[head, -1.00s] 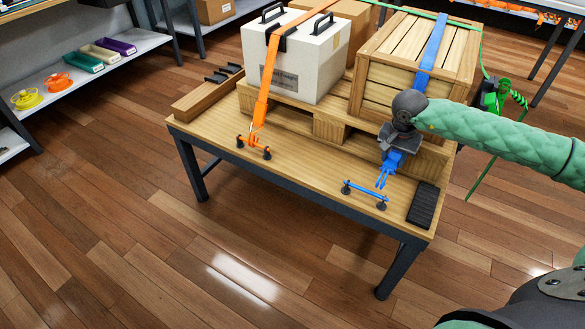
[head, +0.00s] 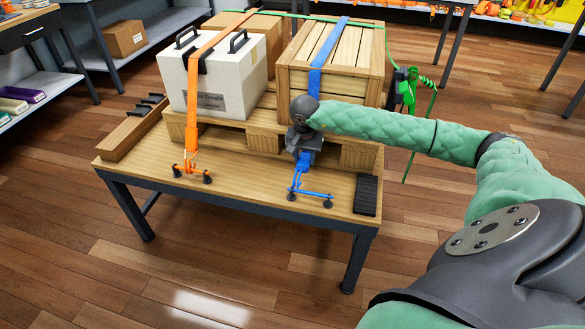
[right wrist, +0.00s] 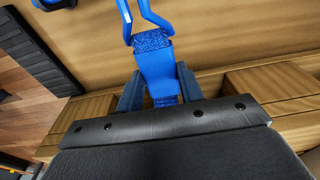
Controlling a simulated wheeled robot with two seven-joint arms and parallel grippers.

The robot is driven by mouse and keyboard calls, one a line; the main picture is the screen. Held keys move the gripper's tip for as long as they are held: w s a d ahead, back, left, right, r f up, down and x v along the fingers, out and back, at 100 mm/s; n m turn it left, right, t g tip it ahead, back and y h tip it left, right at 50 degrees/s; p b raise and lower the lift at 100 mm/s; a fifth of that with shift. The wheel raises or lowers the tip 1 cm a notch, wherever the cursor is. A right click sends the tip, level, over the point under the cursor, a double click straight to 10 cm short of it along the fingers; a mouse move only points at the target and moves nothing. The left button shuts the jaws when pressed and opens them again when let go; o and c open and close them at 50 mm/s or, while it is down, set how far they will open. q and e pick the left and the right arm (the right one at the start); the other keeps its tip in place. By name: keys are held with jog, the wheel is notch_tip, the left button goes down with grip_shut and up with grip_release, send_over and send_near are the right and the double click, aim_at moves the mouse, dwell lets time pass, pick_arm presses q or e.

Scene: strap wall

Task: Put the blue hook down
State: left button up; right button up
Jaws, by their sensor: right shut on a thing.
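The blue hook (head: 299,181) is at the end of the blue strap (head: 316,78), which runs over the wooden crate. My right gripper (head: 304,154) is shut on the hook's strap end, in front of the pallet. In the right wrist view the two fingers (right wrist: 159,90) flank the blue webbing, and the hook's prongs (right wrist: 140,20) run out of the top edge. In the head view the hook's prongs point down and overlap the left end of the blue bar (head: 312,194) on the table. I cannot tell whether they touch it. My left gripper is not in view.
An orange strap (head: 193,130) with its hook is at an orange bar (head: 190,171) to the left. A black ridged pad (head: 366,195) lies right of the blue bar. The pallet (head: 240,138) bears the white case and crate. The table's front strip (head: 245,190) is clear.

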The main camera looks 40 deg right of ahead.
aim_at(293, 174)
jog(key=w+a+f, duration=0.2)
jog(key=w, duration=0.1)
jog(key=shift+w+f, duration=0.1)
jog(key=shift+f, duration=2.05)
jog(key=shift+f, duration=0.2)
jog(key=o, duration=0.8)
jog(key=shift+r, duration=0.1)
